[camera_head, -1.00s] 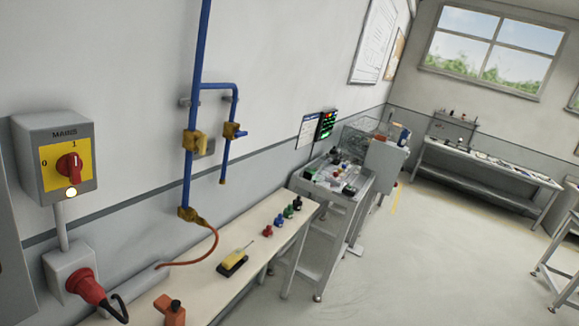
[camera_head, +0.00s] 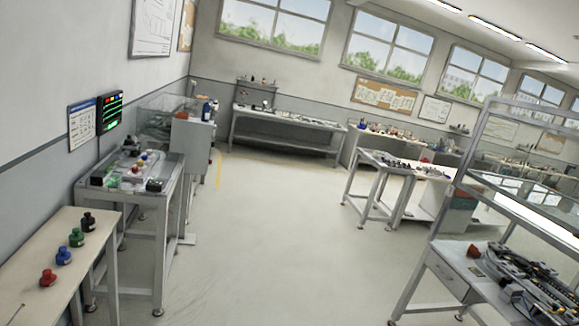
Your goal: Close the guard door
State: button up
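My gripper does not show in the view. A station with a clear-walled enclosure (camera_head: 165,122) stands against the left wall, beyond a small grey workbench (camera_head: 155,197). A grey cabinet (camera_head: 193,145) adjoins the enclosure. At the right, a tall metal frame (camera_head: 467,165) with a glass panel (camera_head: 535,205) stands over a machine with a dark track (camera_head: 515,275). I cannot tell for sure which of these panels is the guard door, or whether it is open.
A bench (camera_head: 60,245) with several small coloured knobbed pieces is at the lower left. A table (camera_head: 378,170) with parts stands right of centre, and a long bench (camera_head: 285,120) lines the back wall. The floor (camera_head: 260,240) in the middle is clear.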

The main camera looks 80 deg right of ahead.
aim_at(558, 244)
jog(key=z, duration=1.25)
jog(key=i, duration=0.1)
jog(key=z, duration=2.65)
jog(key=k, duration=0.85)
jog(key=z, duration=0.2)
jog(key=i, duration=0.85)
jog(key=u, duration=0.15)
